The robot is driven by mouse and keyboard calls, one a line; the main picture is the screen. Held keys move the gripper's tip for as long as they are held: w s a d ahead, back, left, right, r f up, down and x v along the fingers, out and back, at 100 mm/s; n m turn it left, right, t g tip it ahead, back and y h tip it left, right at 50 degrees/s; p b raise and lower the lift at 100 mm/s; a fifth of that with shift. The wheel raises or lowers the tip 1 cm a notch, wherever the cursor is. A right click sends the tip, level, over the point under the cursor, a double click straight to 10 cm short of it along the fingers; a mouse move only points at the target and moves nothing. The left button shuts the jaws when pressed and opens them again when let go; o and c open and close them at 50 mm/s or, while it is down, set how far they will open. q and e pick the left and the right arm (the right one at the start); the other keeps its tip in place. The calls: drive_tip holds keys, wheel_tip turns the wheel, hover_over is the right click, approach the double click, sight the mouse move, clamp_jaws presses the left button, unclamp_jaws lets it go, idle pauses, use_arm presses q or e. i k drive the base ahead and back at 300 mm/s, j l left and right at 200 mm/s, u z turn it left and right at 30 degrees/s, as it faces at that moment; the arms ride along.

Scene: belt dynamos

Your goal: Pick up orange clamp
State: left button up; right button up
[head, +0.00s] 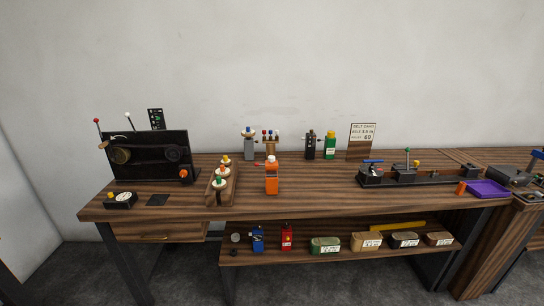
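A smaller orange piece (461,188) sits at the right, beside a purple tray. Neither of my grippers shows in the head view.
A black belt machine (150,155) stands at the left, with a wooden rack (231,188) beside it. A black fixture (405,178) and the purple tray (490,188) are at the right. Tins and bottles fill the lower shelf (340,257). The bench's centre front is clear.

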sight(271, 176)
drive_tip(key=i+l, duration=0.1)
drive_tip(key=i, duration=0.6)
drive_tip(key=i+l, duration=0.15)
drive_tip(key=i, duration=0.55)
